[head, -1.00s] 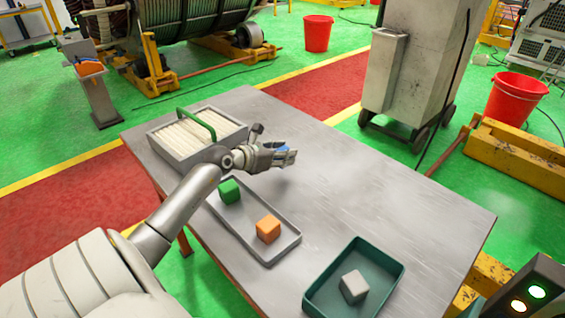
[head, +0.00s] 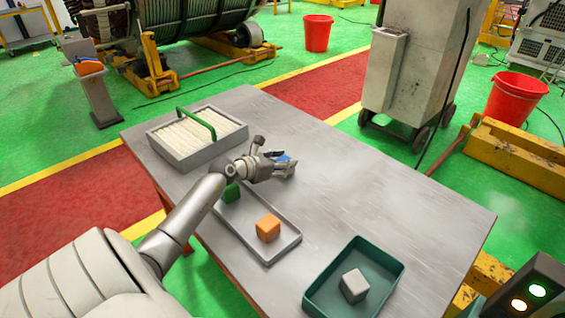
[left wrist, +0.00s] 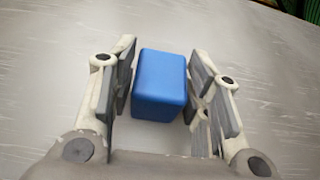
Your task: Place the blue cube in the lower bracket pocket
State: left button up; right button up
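The blue cube (left wrist: 159,84) sits between the two fingers of my left gripper (left wrist: 160,95) in the left wrist view, with the finger pads against its sides. In the head view, my left gripper (head: 284,164) is over the middle-left of the metal table, and a bit of the blue cube (head: 283,158) shows between its fingers. It is right of the grey box and beyond the grey tray. I cannot make out a lower bracket pocket with certainty in either view. My right gripper is not in view.
The grey tray (head: 281,252) holds a green cube (head: 231,193), partly hidden by my arm, and an orange cube (head: 268,228). A teal tray (head: 318,293) holds a grey cube (head: 354,286). A grey box (head: 172,158) has a green handle (head: 198,122). The table's right half (head: 400,190) is clear.

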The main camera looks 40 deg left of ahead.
pick_arm(q)
jog(key=shift+o, duration=0.9)
